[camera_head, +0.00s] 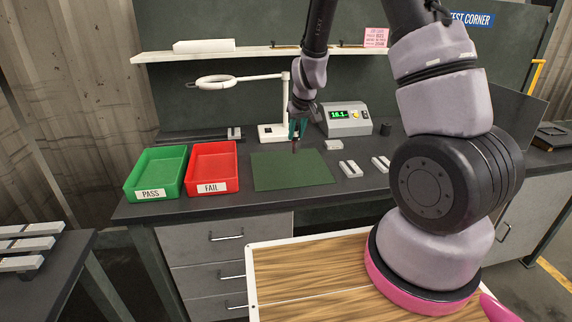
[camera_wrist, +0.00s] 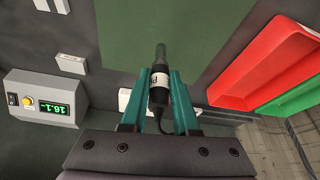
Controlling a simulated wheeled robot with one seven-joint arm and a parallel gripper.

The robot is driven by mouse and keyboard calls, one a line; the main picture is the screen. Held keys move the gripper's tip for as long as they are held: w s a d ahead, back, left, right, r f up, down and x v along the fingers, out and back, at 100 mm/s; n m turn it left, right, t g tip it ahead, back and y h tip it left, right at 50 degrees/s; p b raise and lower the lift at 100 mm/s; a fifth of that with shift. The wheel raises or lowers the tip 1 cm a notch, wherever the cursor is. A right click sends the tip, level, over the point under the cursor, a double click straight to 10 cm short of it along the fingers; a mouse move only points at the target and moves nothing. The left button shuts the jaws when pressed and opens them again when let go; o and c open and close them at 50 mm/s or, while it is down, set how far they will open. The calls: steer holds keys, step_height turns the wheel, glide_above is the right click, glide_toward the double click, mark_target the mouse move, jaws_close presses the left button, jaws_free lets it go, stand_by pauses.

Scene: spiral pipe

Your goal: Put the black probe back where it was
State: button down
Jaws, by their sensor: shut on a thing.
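My gripper (camera_wrist: 160,98) has teal fingers and is shut on the black probe (camera_wrist: 160,78). The probe is a dark rod with a white label, and a black cable leaves its rear end. In the head view my gripper (camera_head: 298,129) is above the back edge of the green mat (camera_head: 290,172), with the probe pointing down. Whether the tip touches the mat is hard to tell. The grey meter (camera_head: 346,120) stands behind and to the right, its green display reading about 16.1. It also shows in the wrist view (camera_wrist: 40,98). A small dark cylinder (camera_head: 386,129) stands right of the meter.
A green PASS tray (camera_head: 157,190) and red FAIL tray (camera_head: 212,187) sit left of the mat. Small pale blocks (camera_head: 350,169) lie right of the mat. A shelf (camera_head: 262,52) runs along the back wall.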

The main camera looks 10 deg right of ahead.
step_height(320, 180, down, 8)
steer(key=shift+r, duration=0.1)
stand_by(0.4)
steer(key=c, duration=0.7)
jaws_free()
steer(key=shift+f, duration=0.2)
steer(key=shift+r, duration=0.1)
steer(key=s+d+r+m+y, duration=0.1)
steer(key=s+r, duration=0.3)
steer(key=r, duration=0.5)
steer(key=s+r+m+t, duration=0.1)
steer(key=s+r, duration=0.3)
steer(key=r, duration=0.6)
steer(key=s+d+r+m+y, duration=0.1)
steer(key=s+r, duration=0.3)
steer(key=r, duration=0.5)
steer(key=s+d+r+m, duration=0.1)
steer(key=s+r, duration=0.2)
steer(key=s, duration=0.2)
steer(key=s+d+r+m+t, duration=0.1)
steer(key=s+r, duration=0.3)
steer(key=s, duration=0.2)
steer(key=s+d+r+m, duration=0.1)
steer(key=s+r, duration=0.3)
steer(key=s, duration=0.2)
steer(key=shift+d+t+h, duration=0.35)
steer(key=shift+t+h, duration=0.05)
